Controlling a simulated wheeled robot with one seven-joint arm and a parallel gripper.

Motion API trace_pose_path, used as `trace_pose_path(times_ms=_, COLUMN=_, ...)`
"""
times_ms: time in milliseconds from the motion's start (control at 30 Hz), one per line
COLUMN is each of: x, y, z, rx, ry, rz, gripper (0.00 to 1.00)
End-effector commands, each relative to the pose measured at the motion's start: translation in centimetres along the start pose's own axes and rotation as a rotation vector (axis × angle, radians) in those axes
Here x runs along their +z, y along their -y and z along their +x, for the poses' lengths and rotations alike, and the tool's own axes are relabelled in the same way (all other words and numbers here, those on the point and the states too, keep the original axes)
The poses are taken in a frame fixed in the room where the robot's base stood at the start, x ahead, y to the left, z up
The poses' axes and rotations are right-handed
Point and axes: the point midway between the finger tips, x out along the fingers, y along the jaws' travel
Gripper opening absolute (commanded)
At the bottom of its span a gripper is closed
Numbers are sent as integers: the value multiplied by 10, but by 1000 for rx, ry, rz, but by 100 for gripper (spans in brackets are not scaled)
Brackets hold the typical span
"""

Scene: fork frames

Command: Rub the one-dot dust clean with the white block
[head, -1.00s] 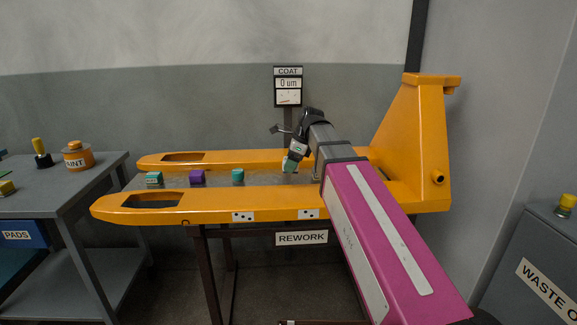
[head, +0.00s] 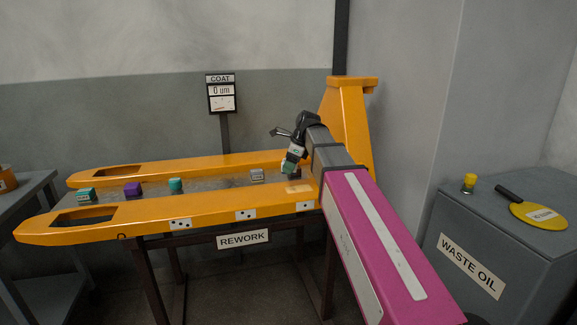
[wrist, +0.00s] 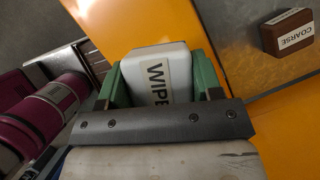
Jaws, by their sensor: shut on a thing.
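My gripper (head: 291,163) is shut on the white block (wrist: 158,72), whose label reads WIPE. In the wrist view the green fingers (wrist: 163,88) sit on either side of it. The block is over or near the orange fork surface; I cannot tell whether it touches. A faint tan patch (head: 298,189) shows on the near fork (head: 210,206), just below my gripper. White dotted plates mark the fork's side: left (head: 180,224), middle (head: 245,215) and right (head: 305,206). The right plate's dots are too small to count surely.
A brown COARSE block (wrist: 290,32) shows in the wrist view. A COAT gauge (head: 222,92) reads 0 um. The WASTE OIL cabinet (head: 480,230) stands right.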

Motion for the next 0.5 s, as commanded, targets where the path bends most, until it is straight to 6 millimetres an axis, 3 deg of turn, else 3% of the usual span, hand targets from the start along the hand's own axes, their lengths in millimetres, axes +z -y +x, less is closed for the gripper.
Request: trace_pose_path(times_ms=500, x=-11, y=0, z=26, rx=1, ry=0, rz=1, gripper=40)
